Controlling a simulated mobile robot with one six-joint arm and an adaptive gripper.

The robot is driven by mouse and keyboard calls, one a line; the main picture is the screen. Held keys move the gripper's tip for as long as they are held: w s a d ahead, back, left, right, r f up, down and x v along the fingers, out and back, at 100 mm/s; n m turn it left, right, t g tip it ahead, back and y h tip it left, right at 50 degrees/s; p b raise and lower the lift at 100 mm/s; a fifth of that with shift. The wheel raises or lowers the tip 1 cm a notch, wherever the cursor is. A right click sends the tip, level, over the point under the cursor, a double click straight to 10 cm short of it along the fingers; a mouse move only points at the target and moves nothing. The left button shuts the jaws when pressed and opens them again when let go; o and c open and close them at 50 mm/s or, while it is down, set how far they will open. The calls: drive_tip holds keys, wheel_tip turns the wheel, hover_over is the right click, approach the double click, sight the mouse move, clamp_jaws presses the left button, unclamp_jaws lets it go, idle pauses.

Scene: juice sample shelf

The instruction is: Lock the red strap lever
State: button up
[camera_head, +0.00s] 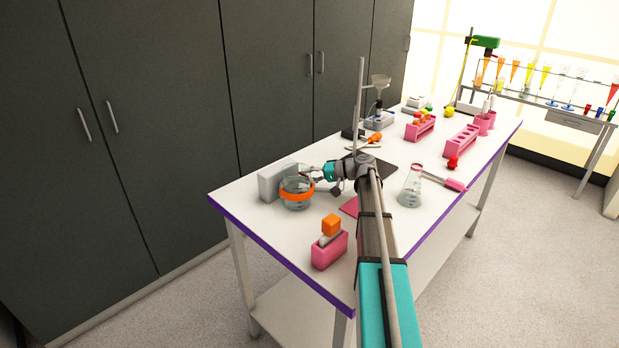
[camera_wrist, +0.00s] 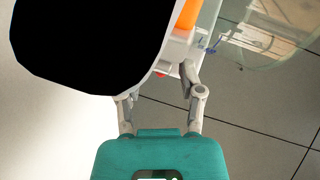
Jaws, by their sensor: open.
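A clear round glass vessel (camera_head: 297,204) with an orange band (camera_head: 297,194) around it stands at the table's near left. In the wrist view an orange piece (camera_wrist: 188,14) shows at the top. A small red bit (camera_wrist: 161,75) shows between the fingers there; I cannot tell if it is the lever. My gripper (camera_head: 313,171) is right beside the vessel, on its right. In the wrist view my gripper (camera_wrist: 160,88) has its fingers apart, with nothing visibly gripped. A large black shape hides much of this view, including part of the left finger.
A grey block (camera_head: 272,184) stands behind the vessel. A pink holder (camera_head: 329,251) with an orange-topped item is in front. A flask (camera_head: 411,188) stands right of my arm. Pink racks (camera_head: 461,141) and a stand (camera_head: 360,100) are farther back. The table's front left corner is clear.

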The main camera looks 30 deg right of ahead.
clamp_jaws()
idle(0.5)
drive_tip(key=shift+w+n+g, duration=0.1)
drive_tip(key=shift+n+g, duration=0.2)
drive_tip(key=shift+a+n+g+y, duration=0.15)
drive_tip(key=shift+n+g+y, duration=0.25)
drive_tip(key=shift+g+y, duration=0.1)
unclamp_jaws()
